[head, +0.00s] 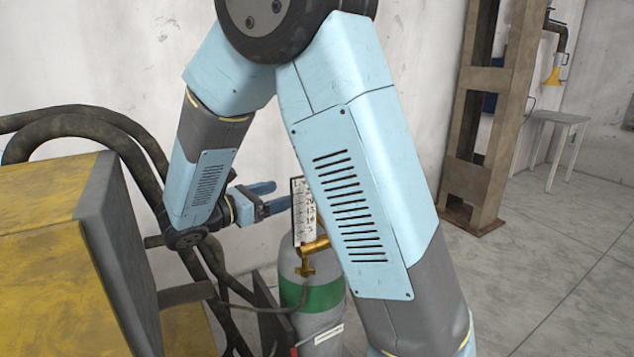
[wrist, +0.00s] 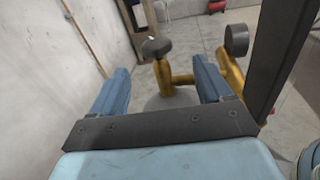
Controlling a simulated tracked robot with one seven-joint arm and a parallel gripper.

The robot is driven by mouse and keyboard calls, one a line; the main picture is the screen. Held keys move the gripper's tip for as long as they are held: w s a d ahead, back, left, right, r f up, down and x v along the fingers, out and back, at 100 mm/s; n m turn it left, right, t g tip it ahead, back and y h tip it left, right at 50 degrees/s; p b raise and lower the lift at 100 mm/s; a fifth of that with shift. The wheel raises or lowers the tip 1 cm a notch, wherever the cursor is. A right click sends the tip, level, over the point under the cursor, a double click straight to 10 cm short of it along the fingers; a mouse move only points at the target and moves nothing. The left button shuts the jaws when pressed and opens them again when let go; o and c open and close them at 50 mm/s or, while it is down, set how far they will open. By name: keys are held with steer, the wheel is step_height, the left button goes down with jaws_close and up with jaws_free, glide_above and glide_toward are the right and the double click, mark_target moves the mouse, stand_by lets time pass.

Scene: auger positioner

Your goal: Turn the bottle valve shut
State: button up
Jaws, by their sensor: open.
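The gas bottle (head: 312,297), grey with a green band, stands upright below my gripper in the head view. Its brass valve (head: 308,258) is partly hidden behind my arm. In the wrist view the brass valve body (wrist: 178,80) carries a dark round knob (wrist: 157,47), which appears between and just beyond my fingertips. My gripper (head: 274,196) is open, its blue fingers pointing right above the bottle. The wrist view shows my gripper (wrist: 158,64) with its fingers apart and nothing held. Contact with the knob cannot be told.
A second dark round part (wrist: 237,38) on brass stands right of the right finger. A numbered plate (head: 304,212) stands near the fingertips. A yellow machine (head: 60,255) with thick hoses is at left. A rusty column (head: 490,120) and small table (head: 555,122) stand farther right.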

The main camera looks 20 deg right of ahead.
steer(key=shift+n+t, duration=0.3)
steer(key=shift+n, duration=0.2)
steer(key=x, duration=1.3)
steer(key=shift+w, duration=0.2)
steer(key=shift+c, duration=0.4)
steer(key=c, duration=0.9)
